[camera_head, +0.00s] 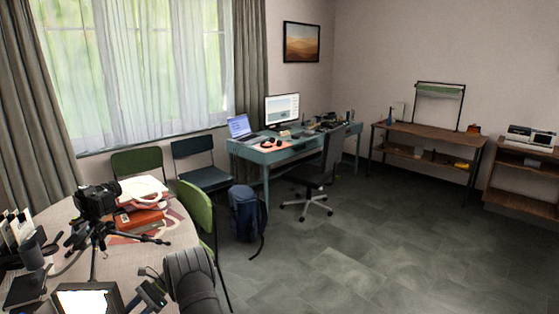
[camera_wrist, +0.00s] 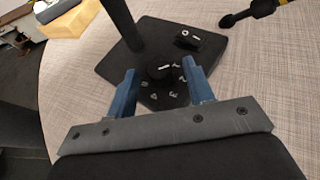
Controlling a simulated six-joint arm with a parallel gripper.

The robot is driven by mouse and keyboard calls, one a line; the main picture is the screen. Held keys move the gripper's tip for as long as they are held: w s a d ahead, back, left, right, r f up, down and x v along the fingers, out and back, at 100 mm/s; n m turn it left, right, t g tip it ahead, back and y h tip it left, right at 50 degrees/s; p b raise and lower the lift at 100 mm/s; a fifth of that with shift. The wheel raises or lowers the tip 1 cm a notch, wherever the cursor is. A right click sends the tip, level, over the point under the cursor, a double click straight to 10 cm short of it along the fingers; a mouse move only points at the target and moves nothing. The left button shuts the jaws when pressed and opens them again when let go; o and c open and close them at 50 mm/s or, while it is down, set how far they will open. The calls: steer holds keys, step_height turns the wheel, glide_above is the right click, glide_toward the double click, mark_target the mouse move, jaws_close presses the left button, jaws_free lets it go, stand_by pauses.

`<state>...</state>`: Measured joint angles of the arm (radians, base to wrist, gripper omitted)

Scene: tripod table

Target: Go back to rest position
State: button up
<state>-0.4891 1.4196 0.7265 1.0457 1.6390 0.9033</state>
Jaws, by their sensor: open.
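My gripper (camera_wrist: 161,84) shows in the wrist view with its two blue fingers spread apart and nothing clamped between them. A black round dial (camera_wrist: 158,72) with white marks lies ahead of and between the fingertips; I cannot tell the height gap. The dial sits at the corner of a black flat base (camera_wrist: 120,66) with a dark post. A small black piece with white marks (camera_wrist: 201,41) is on the right of that base. In the head view, my dark arm is at the bottom over the table edge; the fingers cannot be made out there.
The round table (camera_head: 180,236) holds a camera (camera_head: 96,200) on a tripod, red books (camera_head: 139,220) and a bright-screened device (camera_head: 87,300). A green chair (camera_head: 196,207) and blue backpack (camera_head: 246,213) stand beside it. Open floor lies to the right.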

stand_by(0.3)
steer(key=v, duration=1.7)
steer(key=x, duration=1.7)
steer(key=shift+s+a, duration=0.15)
steer(key=shift+s, duration=0.05)
steer(key=shift+w+m+t+y, duration=0.1)
steer(key=shift+m+t+y, duration=0.2)
steer(key=shift+s+d+m+t+y, duration=0.1)
steer(key=shift+d+m+t+y, duration=0.1)
steer(key=shift+m+t+y, duration=0.5)
steer(key=shift+s+d+m+t+y, duration=0.15)
steer(key=shift+m+t+y, duration=0.25)
steer(key=shift+m+t, duration=0.45)
steer(key=m+t, duration=0.2)
steer(key=m+t+y, duration=0.1)
steer(key=m+t, duration=0.1)
steer(key=s+m+t, duration=0.1)
steer(key=m+t, duration=0.1)
steer(key=t, duration=0.1)
steer(key=shift+d+m+y, duration=0.1)
steer(key=shift+m+y, duration=0.15)
steer(key=shift+y, duration=0.15)
steer(key=shift+v, duration=1.35)
steer(key=shift+f, duration=0.1)
